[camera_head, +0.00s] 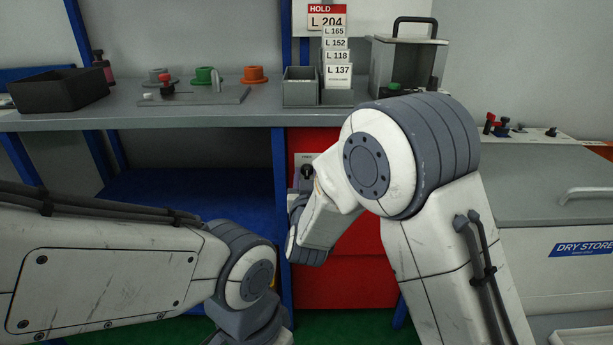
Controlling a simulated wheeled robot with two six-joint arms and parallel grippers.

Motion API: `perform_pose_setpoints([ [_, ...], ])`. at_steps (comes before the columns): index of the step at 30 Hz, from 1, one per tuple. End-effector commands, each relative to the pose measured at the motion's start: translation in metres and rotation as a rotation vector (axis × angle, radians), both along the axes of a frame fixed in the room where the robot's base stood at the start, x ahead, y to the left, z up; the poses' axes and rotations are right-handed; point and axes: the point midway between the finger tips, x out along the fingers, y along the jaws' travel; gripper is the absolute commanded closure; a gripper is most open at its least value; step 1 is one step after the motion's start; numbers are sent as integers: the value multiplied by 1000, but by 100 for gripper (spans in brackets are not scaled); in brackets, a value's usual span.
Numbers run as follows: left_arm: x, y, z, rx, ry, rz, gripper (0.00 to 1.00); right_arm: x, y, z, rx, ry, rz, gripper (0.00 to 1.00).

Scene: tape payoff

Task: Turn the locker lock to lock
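The red locker (345,285) stands below the grey bench, mostly behind my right arm. A small light plate with a dark knob, which looks like the lock (307,171), shows on its upper left part. My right gripper (301,187) is at or just below this knob, largely hidden by my own wrist. I cannot tell whether its fingers touch the knob or whether they are open or shut. The way the lock is turned is too small to read. My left arm comes in low from the left, and its gripper is out of the picture.
The grey bench (205,120) above holds a black bin (60,91), a fixture plate (195,95), coloured spools (203,76) and a card rack (337,76). A blue shelf (190,195) lies left of the locker. The dry store chest (540,238) stands at the right.

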Motion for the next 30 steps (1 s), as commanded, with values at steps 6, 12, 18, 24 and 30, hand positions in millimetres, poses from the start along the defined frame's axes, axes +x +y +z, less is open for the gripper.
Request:
perform_pose_setpoints([
  [6,0,0,-2,0,0,0,56,0,0,0,14,-1,0,100],
  [12,0,0,-9,0,0,0,56,0,-1,-1,84,-2,-1,100],
  [18,0,0,-22,0,0,0,56,0,-1,-3,228,-3,0,100],
  [24,0,0,-39,0,0,0,56,0,-2,-4,415,-4,1,100],
  [30,0,0,-57,0,0,0,56,0,-3,-4,606,-4,0,100],
])
